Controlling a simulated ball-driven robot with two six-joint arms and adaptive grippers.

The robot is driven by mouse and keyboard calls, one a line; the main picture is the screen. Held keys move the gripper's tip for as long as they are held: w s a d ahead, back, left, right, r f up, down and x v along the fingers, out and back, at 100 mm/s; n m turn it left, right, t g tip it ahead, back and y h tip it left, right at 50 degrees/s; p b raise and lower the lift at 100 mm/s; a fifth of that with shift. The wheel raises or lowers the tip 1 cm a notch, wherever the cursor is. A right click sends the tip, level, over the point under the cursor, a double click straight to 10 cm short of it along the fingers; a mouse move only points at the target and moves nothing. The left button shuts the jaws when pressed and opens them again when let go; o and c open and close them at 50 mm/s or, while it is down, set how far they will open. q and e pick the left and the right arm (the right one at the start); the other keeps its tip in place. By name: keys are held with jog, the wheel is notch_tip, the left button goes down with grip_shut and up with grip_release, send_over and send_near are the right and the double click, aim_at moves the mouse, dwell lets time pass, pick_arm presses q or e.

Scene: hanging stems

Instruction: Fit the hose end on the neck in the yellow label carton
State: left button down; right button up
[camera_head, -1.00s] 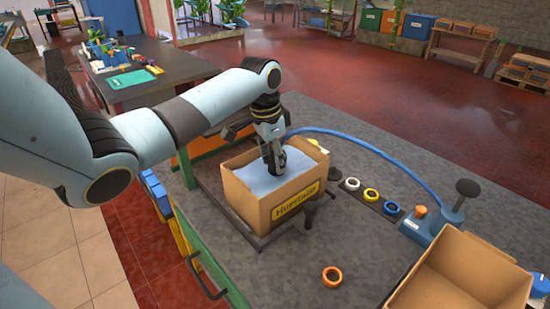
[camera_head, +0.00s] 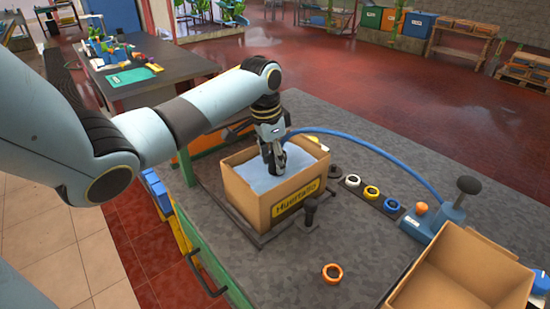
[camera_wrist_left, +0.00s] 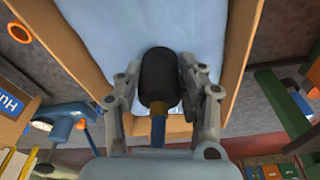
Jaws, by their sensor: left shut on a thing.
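The open cardboard carton with the yellow label (camera_head: 296,199) stands on the grey bench in the head view, with light blue material (camera_head: 258,183) inside. My left gripper (camera_head: 275,168) points down into the carton. In the left wrist view its fingers (camera_wrist_left: 160,90) are shut on a black hose end (camera_wrist_left: 158,78), with a short blue piece showing below it. Light blue material fills the carton beyond the hose end. The blue hose (camera_head: 375,149) arcs from behind the gripper to the blue device at right. I cannot make out the neck. My right gripper is out of view.
A black-knobbed post (camera_head: 310,212) stands before the carton. Several coloured rings lie on a dark strip to its right. An orange ring (camera_head: 332,273) lies at the front. A blue device (camera_head: 437,218) and an empty open carton (camera_head: 462,268) stand at right.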

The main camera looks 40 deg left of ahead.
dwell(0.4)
pick_arm(q)
jog(key=shift+c, duration=1.6)
grip_release()
jog(key=shift+f, duration=0.1)
jog(key=shift+r+p, duration=1.5)
jog(key=shift+p, duration=0.45)
jog(key=shift+r+p, duration=0.5)
jog(key=shift+r, duration=3.8)
